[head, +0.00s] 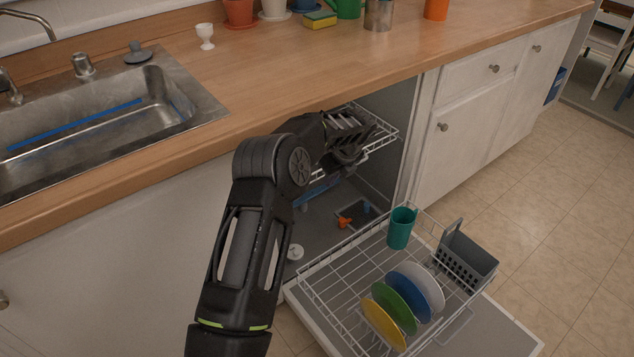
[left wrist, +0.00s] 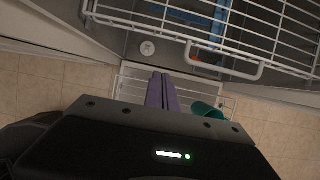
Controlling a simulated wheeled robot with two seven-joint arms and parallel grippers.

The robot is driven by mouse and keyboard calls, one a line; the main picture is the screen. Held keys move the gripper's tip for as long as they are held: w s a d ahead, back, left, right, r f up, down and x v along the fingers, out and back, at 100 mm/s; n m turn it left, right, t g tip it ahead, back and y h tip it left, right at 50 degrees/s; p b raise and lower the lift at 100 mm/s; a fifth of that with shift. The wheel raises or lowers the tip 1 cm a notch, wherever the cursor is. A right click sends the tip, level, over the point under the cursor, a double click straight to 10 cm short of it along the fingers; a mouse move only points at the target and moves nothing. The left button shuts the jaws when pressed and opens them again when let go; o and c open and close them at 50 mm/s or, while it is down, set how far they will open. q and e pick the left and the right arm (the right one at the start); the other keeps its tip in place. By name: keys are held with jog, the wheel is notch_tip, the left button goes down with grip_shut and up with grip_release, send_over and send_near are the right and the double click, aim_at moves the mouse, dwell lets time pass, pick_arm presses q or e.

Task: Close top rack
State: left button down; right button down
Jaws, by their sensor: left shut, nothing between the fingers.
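The top rack (head: 385,134) is a white wire rack in the upper part of the open dishwasher, mostly under the counter's edge. My left gripper and wrist hide part of its front in the head view. My left gripper (head: 352,157) is at the rack's front, and I cannot tell whether it touches it. In the left wrist view the gripper's fingers (left wrist: 162,92) are together with nothing between them. The rack's wires and its front handle (left wrist: 226,70) show above and to the right of the fingertips. My right gripper is not in view.
The lower rack (head: 330,290) is pulled out over the open door, with plates (head: 408,298), a teal cup (head: 401,228) and a grey cutlery basket (head: 467,258). The wooden counter (head: 280,75) overhangs the dishwasher opening. The floor (head: 560,200) to the right is clear.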

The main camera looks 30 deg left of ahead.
pick_arm(q)
jog(key=w+a+f+b, duration=0.1)
jog(key=w+a+f, duration=0.1)
jog(key=a+f, duration=0.4)
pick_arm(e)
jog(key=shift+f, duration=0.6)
pick_arm(q)
jog(key=shift+w+a, duration=0.1)
